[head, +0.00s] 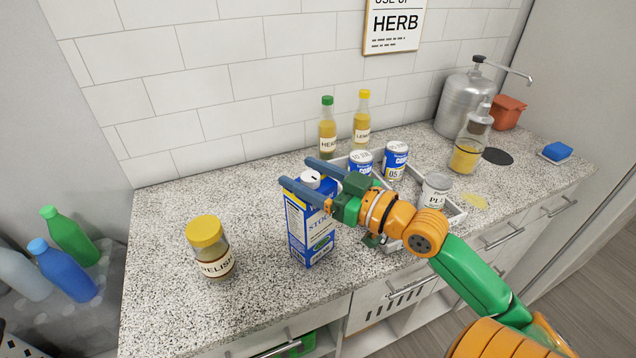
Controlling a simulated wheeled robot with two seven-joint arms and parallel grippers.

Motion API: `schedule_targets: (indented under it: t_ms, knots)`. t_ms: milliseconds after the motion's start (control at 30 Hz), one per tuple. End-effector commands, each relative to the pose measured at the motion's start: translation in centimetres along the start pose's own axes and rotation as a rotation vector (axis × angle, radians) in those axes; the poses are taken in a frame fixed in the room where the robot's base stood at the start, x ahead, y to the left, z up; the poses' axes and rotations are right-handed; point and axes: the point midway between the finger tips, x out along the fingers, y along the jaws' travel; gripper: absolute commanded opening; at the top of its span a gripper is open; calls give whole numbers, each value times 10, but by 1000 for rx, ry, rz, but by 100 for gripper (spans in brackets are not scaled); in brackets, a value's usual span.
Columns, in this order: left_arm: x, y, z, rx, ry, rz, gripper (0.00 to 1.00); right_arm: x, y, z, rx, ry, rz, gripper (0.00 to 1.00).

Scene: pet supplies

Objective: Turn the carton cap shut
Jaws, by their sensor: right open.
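The blue and white carton (310,235) stands upright on the speckled counter, left of the tray. Its white cap (311,177) shows at the top, with a dark mark on it. My right gripper (297,172) reaches in from the right over the carton top. Its two fingers are open, one on each side of the cap in the picture. I cannot tell whether they touch the cap. The near finger and gripper body hide part of the carton's top. My left gripper is out of view.
A relish jar (207,248) with a yellow lid stands left of the carton. A tray (452,213) with several cans is behind my right gripper. Two sauce bottles (327,130) stand by the wall. The counter's front left is clear.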

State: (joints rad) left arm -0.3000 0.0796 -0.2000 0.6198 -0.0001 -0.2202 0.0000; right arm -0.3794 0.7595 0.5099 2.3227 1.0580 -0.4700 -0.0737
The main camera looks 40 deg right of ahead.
Motion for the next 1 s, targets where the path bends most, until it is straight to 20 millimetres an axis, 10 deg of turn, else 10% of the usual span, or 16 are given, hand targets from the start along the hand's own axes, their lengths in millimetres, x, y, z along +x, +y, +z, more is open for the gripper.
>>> schedule_targets:
  t_ms: [400, 1000]
  knots:
    - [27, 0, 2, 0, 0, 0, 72, -46, 0, 3, 2, -2, 1, 72]
    - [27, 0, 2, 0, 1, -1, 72, -48, 0, 1, 1, -1, 0, 72]
